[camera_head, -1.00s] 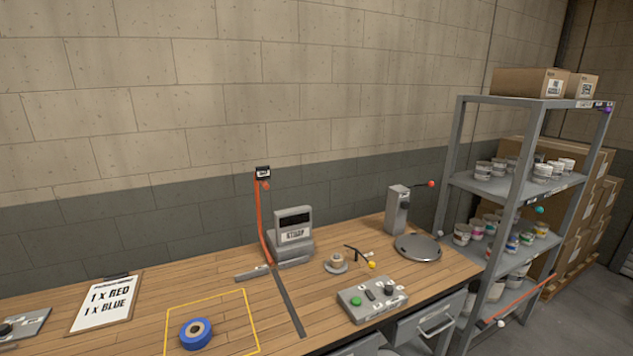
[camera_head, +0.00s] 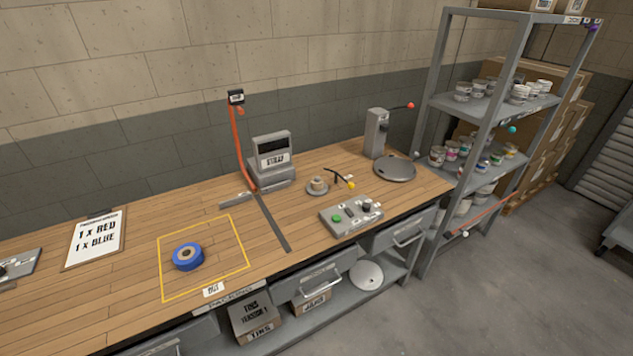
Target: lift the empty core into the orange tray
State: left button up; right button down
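Neither of my grippers is in view. A small beige cylinder (camera_head: 318,182) stands on a round grey base on the workbench, beside a thin dark arm with a yellow knob. I cannot tell whether this cylinder is the empty core. A blue roll (camera_head: 187,266) with a tan centre lies inside a yellow outlined square on the bench. I see no orange tray.
The wooden workbench (camera_head: 130,275) has a grey display unit (camera_head: 272,162), a control box (camera_head: 350,215) and a round metal plate (camera_head: 395,169). A grey shelf rack (camera_head: 490,110) with several small tubs stands at the right. Open floor (camera_head: 510,285) lies at the front right.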

aim_at(315, 186)
jog(key=i+l+u, duration=0.2)
jog(key=l+u, duration=0.25)
jog(key=l, duration=0.2)
jog(key=l+u, duration=0.5)
jog(key=l, duration=0.15)
jog(key=l+u, duration=0.45)
jog(key=l, duration=0.3)
jog(key=k+l+u, duration=0.15)
jog(key=l+u, duration=0.3)
jog(key=l, duration=0.2)
